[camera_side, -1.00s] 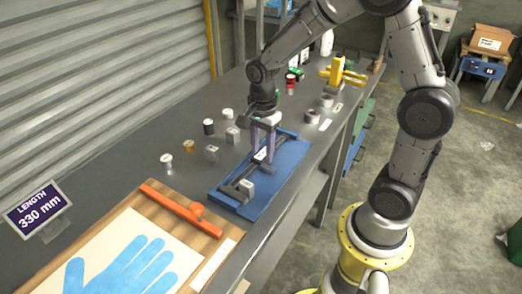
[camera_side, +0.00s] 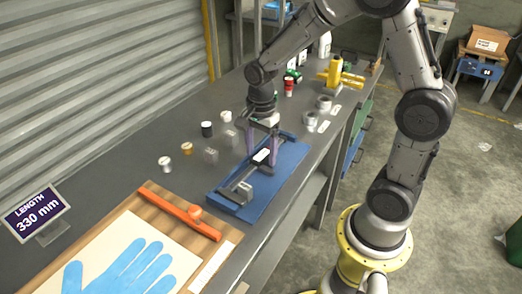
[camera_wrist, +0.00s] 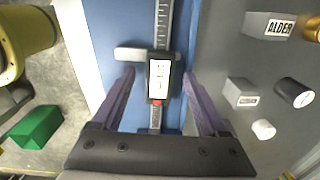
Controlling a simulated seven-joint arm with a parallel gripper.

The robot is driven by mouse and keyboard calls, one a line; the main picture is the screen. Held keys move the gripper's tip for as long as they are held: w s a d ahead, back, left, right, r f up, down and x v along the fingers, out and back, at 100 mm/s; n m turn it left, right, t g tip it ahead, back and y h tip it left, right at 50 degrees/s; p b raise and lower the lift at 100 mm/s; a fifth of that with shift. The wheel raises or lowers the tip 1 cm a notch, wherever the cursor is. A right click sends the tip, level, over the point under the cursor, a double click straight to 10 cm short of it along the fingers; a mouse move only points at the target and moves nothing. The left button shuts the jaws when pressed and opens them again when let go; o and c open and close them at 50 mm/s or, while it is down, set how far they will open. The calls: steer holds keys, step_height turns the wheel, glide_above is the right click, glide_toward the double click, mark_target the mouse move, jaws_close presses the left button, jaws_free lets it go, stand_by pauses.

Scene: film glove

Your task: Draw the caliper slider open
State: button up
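The caliper lies along a blue tray (camera_side: 292,158) on the bench. Its grey graduated beam (camera_wrist: 161,22) runs lengthwise in the wrist view. The slider (camera_wrist: 158,78) carries a white display and a red mark at its lower end; it also shows in the side view (camera_side: 262,155). A grey jaw sticks out to the left of it in the wrist view. My gripper (camera_wrist: 158,76) is open, its purple fingers on either side of the slider, with a visible gap on both sides. In the side view my gripper (camera_side: 263,160) is down at the caliper.
A LENGTH 330 mm sign (camera_side: 36,211) stands at the left. A wooden board with a blue glove shape (camera_side: 140,265) and an orange bar (camera_side: 180,212) lies in front. Several small blocks and cylinders, one block labelled ALDER (camera_wrist: 268,25), stand beside the tray.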

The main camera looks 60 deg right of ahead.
mark_target(261, 155)
steer(key=s+a+r+t, duration=0.2)
steer(key=s+r, duration=0.1)
steer(key=r, duration=1.5)
steer(key=s+a+f+n+t, duration=0.1)
steer(key=s+f+n, duration=0.1)
steer(key=s+n, duration=0.4)
steer(key=s+a+f+n+t, duration=0.1)
steer(key=s+n+t, duration=0.1)
steer(key=s+n, duration=0.5)
steer(key=n, duration=0.6)
steer(key=shift+s+f+t, duration=0.2)
steer(key=shift+f+t, duration=0.1)
steer(key=shift+f, duration=0.05)
